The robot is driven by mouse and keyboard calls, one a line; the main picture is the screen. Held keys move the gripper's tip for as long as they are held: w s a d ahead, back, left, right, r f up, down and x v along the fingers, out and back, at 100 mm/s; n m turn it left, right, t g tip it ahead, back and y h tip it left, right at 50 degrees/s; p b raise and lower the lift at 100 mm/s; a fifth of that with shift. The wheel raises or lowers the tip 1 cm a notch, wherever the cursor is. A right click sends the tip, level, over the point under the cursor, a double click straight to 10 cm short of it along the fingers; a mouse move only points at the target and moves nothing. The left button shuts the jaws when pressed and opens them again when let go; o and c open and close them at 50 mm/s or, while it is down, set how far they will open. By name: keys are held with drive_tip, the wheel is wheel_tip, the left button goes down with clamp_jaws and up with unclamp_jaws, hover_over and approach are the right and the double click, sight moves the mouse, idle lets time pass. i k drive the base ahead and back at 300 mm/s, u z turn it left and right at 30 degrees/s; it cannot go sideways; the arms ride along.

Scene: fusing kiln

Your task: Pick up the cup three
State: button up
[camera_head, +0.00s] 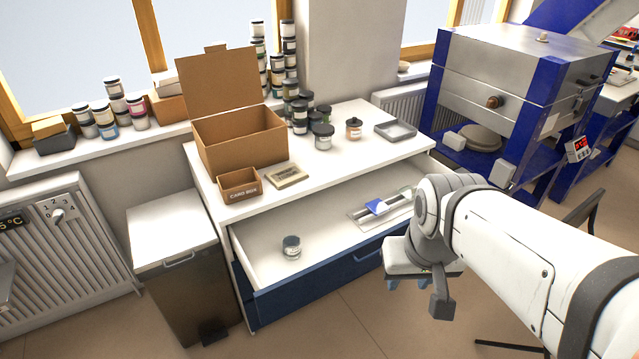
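No label marks any jar as cup three, so I cannot tell which one it is. A small dark-lidded jar (291,247) stands alone in the open drawer (262,228). Several more lidded jars stand on the white cabinet top, including a grey-lidded jar (323,137) and a jar with an orange-brown band (353,128). My gripper (407,285) hangs in front of the drawer's right part, apart from every jar. Its fingers are small and partly hidden by its body, so I cannot tell whether it is open.
An open cardboard box (240,140), a small card box (239,184) and a grey tray (395,130) stand on the cabinet top. A blue-handled tool (377,206) lies in the drawer. A bin (175,245) stands left; the kiln (515,85) stands right.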

sight(292, 242)
drive_tip(key=i, duration=1)
drive_tip(key=z, duration=0.05)
